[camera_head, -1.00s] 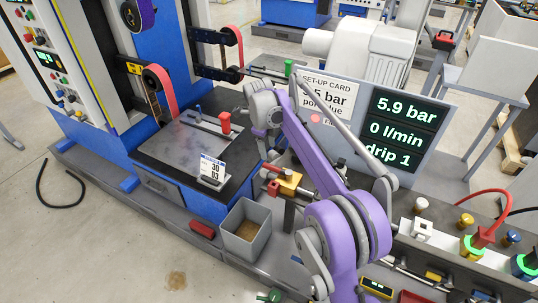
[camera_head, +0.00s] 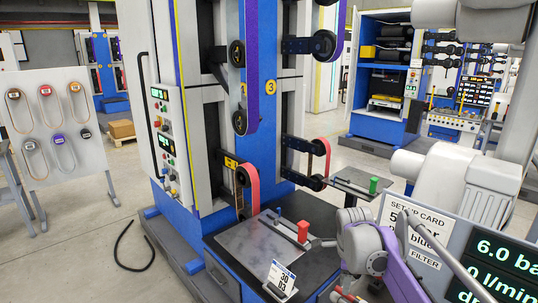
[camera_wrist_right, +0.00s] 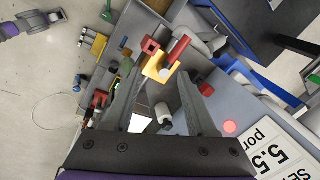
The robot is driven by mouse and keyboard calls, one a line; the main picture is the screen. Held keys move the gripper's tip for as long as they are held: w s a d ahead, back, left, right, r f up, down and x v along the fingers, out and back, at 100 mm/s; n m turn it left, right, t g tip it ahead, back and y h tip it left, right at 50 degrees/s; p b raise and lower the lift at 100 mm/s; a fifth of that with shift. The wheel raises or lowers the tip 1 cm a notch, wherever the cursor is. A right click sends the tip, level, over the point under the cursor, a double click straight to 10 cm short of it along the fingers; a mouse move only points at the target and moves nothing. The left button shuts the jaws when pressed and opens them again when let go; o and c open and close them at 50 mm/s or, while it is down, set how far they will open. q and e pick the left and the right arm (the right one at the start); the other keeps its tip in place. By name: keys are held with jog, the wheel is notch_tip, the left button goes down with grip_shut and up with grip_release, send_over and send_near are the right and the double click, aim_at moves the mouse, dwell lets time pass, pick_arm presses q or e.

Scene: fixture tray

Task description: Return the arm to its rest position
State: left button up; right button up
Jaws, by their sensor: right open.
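My right arm (camera_head: 397,273), purple with grey joints, comes in at the lower right of the head view. Its grey joint (camera_head: 362,243) stands in front of the dark work table's right side. I cannot make out its fingertips there. In the right wrist view, my right gripper (camera_wrist_right: 158,78) shows two grey fingers spread apart with nothing held between them. A yellow block with red parts (camera_wrist_right: 156,66) lies beyond the fingertips. A purple and grey arm piece (camera_wrist_right: 32,24) shows at the wrist view's upper left.
The dark table (camera_head: 235,275) carries a red block (camera_head: 303,231) and a number card (camera_head: 281,279). The blue belt machine (camera_head: 218,120) rises behind it. A display panel (camera_head: 455,245) stands close right of my arm. A board with hanging belts (camera_head: 55,130) is at left, with open floor before it.

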jog(key=s+a+f+n+t, duration=0.1)
jog(key=s+f+n, duration=0.1)
jog(key=s+n, duration=0.5)
jog(key=s+a+f+n+t+p, duration=0.1)
jog(key=s+a+f+n, duration=0.1)
jog(key=s+n, duration=0.5)
jog(key=s+a+f+n+t+y+p, duration=0.1)
jog(key=s+f+n, duration=0.3)
jog(key=s, duration=1.1)
jog(key=n, duration=0.3)
jog(key=shift+s+a+f+n, duration=0.2)
jog(key=shift+s+n, duration=0.1)
jog(key=shift+n, duration=0.1)
jog(key=shift+r, duration=0.1)
jog(key=shift+c, duration=0.4)
jog(key=shift+c, duration=0.2)
